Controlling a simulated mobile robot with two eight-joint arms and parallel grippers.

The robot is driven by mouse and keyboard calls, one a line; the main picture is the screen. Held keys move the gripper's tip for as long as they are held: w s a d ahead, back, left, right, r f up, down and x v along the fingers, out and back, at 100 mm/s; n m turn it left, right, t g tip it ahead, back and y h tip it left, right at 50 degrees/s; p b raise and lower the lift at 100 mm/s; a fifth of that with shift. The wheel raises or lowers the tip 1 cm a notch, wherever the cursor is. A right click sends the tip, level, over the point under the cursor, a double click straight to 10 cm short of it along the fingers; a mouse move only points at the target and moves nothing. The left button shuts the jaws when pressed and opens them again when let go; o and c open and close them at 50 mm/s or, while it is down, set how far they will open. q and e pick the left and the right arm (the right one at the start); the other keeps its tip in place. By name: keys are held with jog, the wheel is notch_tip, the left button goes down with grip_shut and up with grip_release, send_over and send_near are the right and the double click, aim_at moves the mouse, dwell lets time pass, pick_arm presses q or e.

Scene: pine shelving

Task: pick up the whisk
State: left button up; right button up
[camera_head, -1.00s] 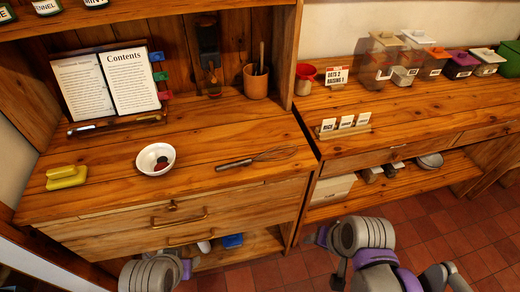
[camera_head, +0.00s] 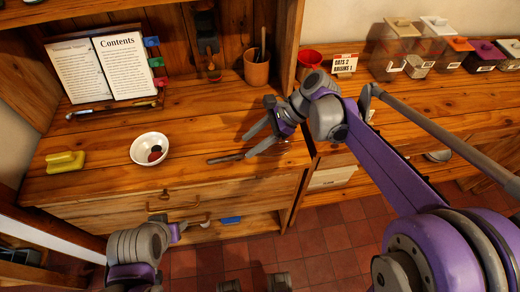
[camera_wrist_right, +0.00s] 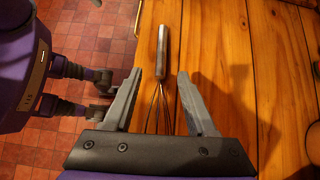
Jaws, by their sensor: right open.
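The whisk (camera_head: 226,159) lies on the wooden counter, its dark handle pointing left in the head view. Its wires are mostly hidden there by my right gripper (camera_head: 246,147), which is low over the counter. In the right wrist view the whisk's grey handle (camera_wrist_right: 162,52) points away, and its wires run back between the fingers of my right gripper (camera_wrist_right: 160,72). The gripper is open, with a finger on each side and visible gaps to the whisk. My left gripper (camera_head: 182,229) is low in front of the drawers; its jaws are too small to read.
A white bowl (camera_head: 144,141) with small items is left of the whisk, and a yellow object (camera_head: 66,162) further left. A cookbook (camera_head: 103,70) and a utensil cup (camera_head: 257,67) stand behind. The counter's front edge is close to the whisk.

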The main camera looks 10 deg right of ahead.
aim_at(238, 155)
jog(key=x, duration=0.5)
jog(key=shift+w+a+f, duration=0.1)
jog(key=shift+f, duration=0.4)
grip_shut()
